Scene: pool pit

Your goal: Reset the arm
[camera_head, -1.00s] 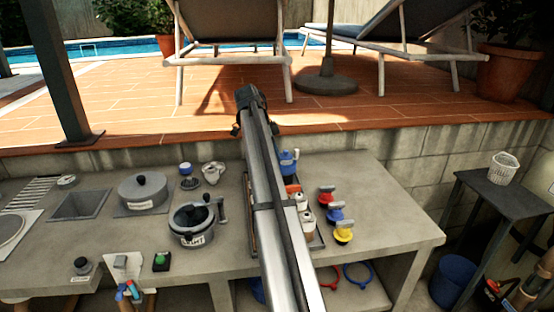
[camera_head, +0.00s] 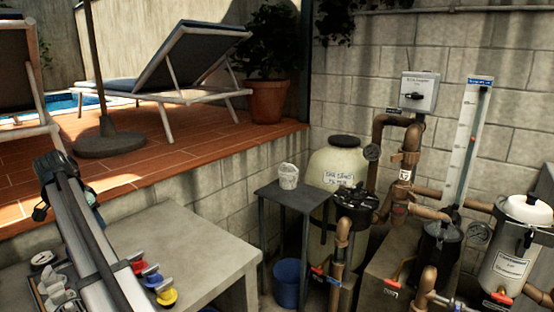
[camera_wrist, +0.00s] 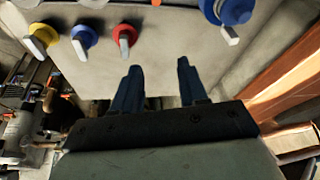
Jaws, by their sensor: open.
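My arm reaches out over the concrete counter (camera_head: 190,262) at the left of the head view. My gripper is at its far end near the terrace edge. In the wrist view, the two dark blue fingers of my gripper (camera_wrist: 159,82) stand apart with nothing between them. Behind them is the bare counter top. Yellow (camera_wrist: 43,34), blue (camera_wrist: 85,36) and red (camera_wrist: 124,36) handled pieces show at the top left of the wrist view, clear of the fingers. The same row shows beside my arm in the head view.
A dark side table (camera_head: 290,195) holds a white basket (camera_head: 288,176), with a blue bucket (camera_head: 287,283) below. A cream tank (camera_head: 336,165), pipes and filter housings (camera_head: 515,252) fill the right. The terrace edge (camera_head: 210,157) rises behind the counter.

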